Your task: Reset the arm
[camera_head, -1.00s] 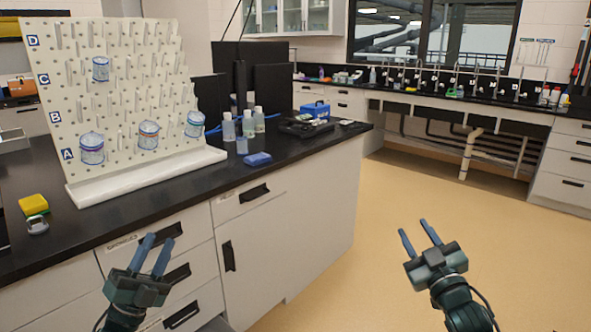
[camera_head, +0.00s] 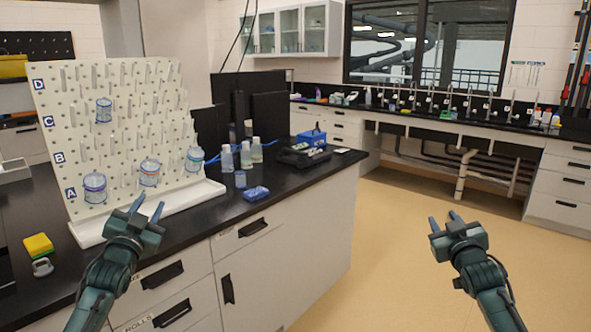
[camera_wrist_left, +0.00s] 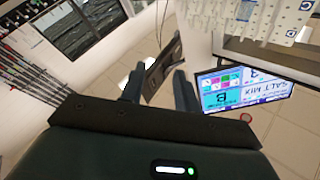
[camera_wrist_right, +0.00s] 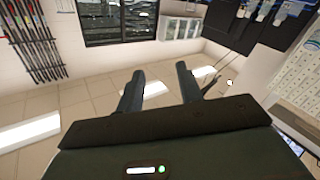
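My left gripper (camera_head: 148,210) is raised in front of the black counter, below the pegboard in the head view. Its two fingers are apart with nothing between them; they also show spread in the left wrist view (camera_wrist_left: 158,88). My right gripper (camera_head: 445,219) is raised over the open floor, to the right of the counter. Its fingers are apart and empty, as the right wrist view (camera_wrist_right: 160,88) shows. Neither gripper touches anything.
A white pegboard (camera_head: 115,135) with several containers stands on the black counter (camera_head: 285,182). Bottles (camera_head: 246,155), a blue item (camera_head: 256,193) and a yellow sponge (camera_head: 38,245) are on the counter. The floor (camera_head: 400,270) at right is clear.

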